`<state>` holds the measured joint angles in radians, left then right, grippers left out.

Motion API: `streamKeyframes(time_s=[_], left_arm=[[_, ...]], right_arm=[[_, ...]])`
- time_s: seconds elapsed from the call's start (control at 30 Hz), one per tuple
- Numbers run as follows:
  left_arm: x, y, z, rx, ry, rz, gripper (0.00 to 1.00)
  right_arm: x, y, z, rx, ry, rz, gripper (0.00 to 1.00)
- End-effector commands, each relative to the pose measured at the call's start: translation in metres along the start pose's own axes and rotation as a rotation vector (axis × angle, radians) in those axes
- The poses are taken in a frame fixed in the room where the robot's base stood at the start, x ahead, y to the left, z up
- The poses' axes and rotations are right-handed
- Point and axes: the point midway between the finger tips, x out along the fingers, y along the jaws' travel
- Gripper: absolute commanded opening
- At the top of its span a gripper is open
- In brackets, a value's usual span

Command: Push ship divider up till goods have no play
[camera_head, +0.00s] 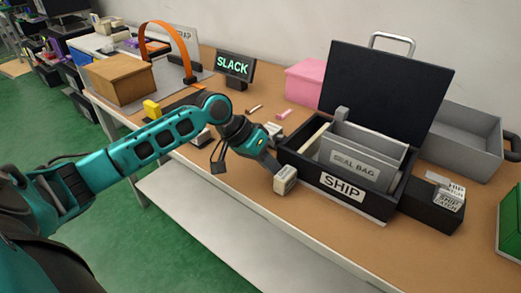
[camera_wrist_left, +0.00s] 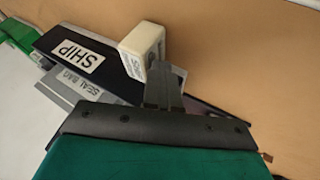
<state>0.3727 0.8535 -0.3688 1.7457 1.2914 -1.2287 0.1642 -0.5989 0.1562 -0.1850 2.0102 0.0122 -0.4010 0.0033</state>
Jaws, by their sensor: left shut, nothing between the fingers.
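The black SHIP box (camera_head: 375,205) stands on the bench with its lid raised. It holds a grey SEAL BAG piece (camera_head: 355,167) and an upright grey plate with a tab (camera_head: 342,115). I cannot tell which part is the divider. A cream block with small lettering (camera_head: 286,180) sits at the box's front left corner. The block also shows in the left wrist view (camera_wrist_left: 143,45), beside the SHIP label (camera_wrist_left: 83,54). My left gripper (camera_head: 277,168) is shut and empty, its fingertips close behind the block; contact is unclear. My right gripper is out of view.
A lit sign reads SLACK (camera_head: 235,66). A white, lettered catch piece (camera_head: 450,193) is right of the box. A grey tray (camera_head: 465,140) and pink block (camera_head: 305,82) stand behind. A cardboard box (camera_head: 120,79) is far left. Bench in front of the cream block is clear.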

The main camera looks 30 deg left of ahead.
Motion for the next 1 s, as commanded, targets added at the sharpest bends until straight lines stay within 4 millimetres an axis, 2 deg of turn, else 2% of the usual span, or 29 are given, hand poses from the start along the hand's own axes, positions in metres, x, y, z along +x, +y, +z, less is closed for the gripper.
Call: streamKeyframes(time_s=[0.03,0.1,0.3,1.0], left_arm=[[-0.002,0.014,-0.003,0.000,-0.003,0.008,0.00],[0.004,0.023,-0.002,0.001,-0.003,0.008,0.00],[0.016,0.037,-0.001,0.002,-0.001,0.007,0.00],[0.018,0.038,0.000,0.000,0.000,0.003,0.00]], right_arm=[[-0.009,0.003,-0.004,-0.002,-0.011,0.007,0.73],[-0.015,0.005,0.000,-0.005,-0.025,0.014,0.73],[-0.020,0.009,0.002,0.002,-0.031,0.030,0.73],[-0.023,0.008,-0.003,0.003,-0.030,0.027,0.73]])
